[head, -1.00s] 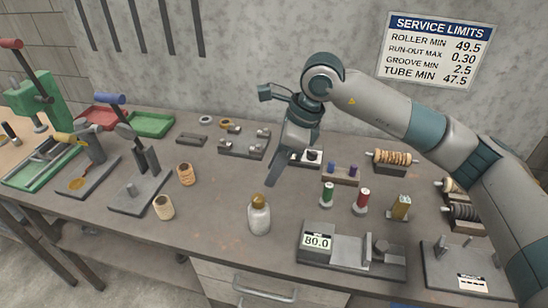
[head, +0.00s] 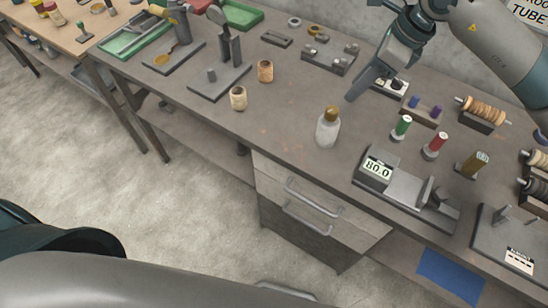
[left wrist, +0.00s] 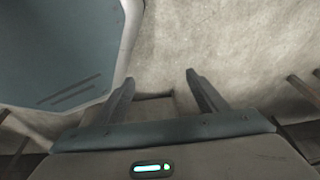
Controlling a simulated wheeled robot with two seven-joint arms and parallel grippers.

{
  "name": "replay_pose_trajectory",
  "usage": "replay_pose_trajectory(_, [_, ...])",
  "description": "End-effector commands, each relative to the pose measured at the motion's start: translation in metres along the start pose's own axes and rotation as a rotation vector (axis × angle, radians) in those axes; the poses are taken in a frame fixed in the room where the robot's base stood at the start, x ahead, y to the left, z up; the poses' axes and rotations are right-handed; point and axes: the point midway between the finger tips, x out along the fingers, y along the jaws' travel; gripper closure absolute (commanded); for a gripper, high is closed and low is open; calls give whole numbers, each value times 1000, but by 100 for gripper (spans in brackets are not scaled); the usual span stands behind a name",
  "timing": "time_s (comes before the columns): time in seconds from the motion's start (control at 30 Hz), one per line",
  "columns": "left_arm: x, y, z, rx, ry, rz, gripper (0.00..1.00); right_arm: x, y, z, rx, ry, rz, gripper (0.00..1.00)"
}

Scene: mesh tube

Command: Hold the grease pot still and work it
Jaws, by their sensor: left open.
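The pale pot with a brass-coloured cap (head: 327,130), which I take to be the grease pot, stands upright on the grey bench near its front edge. My right gripper (head: 352,96) points down just behind and to the right of the cap in the head view. A small gap shows between them. Its fingers overlap from this side, so I cannot tell whether they are open. My left gripper (left wrist: 161,88) is open and empty in the left wrist view, with pale floor beyond its fingers. It is not seen in the head view.
Bare bench lies left of the pot. Drawers (head: 318,203) are below the front edge.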

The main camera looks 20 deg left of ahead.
Motion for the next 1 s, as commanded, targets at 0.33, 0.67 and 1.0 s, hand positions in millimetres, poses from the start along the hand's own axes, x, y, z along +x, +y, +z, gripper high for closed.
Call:
replay_pose_trajectory(0.33, [-42, -22, -166, 82, 337, 31, 34, 0, 0, 0, 0, 0, 0, 69])
replay_pose_trajectory(0.67, [-132, 1, -300, 160, 650, 122, 34, 0, 0, 0, 0, 0, 0, 69])
replay_pose_trajectory(1.0, [-262, 52, -389, 226, 942, 275, 34, 0, 0, 0, 0, 0, 0, 69])
